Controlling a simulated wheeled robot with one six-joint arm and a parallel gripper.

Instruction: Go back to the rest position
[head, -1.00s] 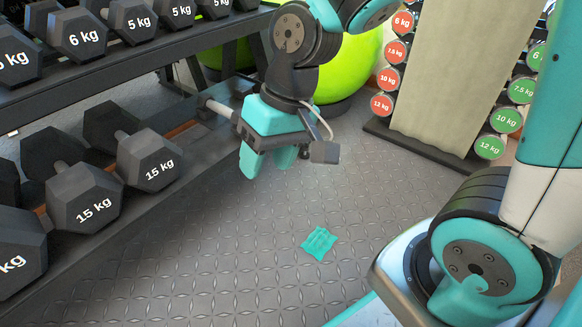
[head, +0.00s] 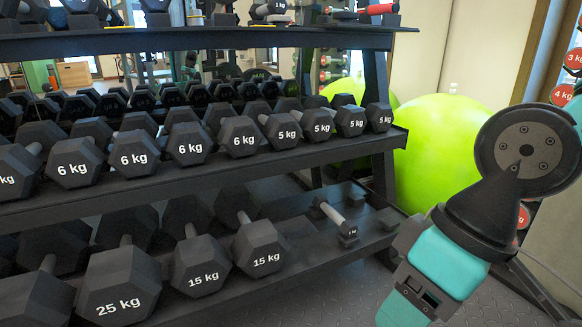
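My gripper (head: 402,308) is at the lower right of the head view, pointing down and to the left. It is teal with a dark wrist above it. Its fingertips run to the bottom edge of the picture, so I cannot see whether it is open or shut, or whether anything is between the fingers. It appears in front of the right end of the dumbbell rack (head: 180,190).
Hexagonal dumbbells marked 5, 6, 15 and 25 kg line the rack's shelves. A lone dumbbell (head: 335,217) lies at the lower shelf's right end. A large lime-green ball (head: 440,150) stands behind my arm. Some dark textured floor (head: 500,297) shows at the lower right.

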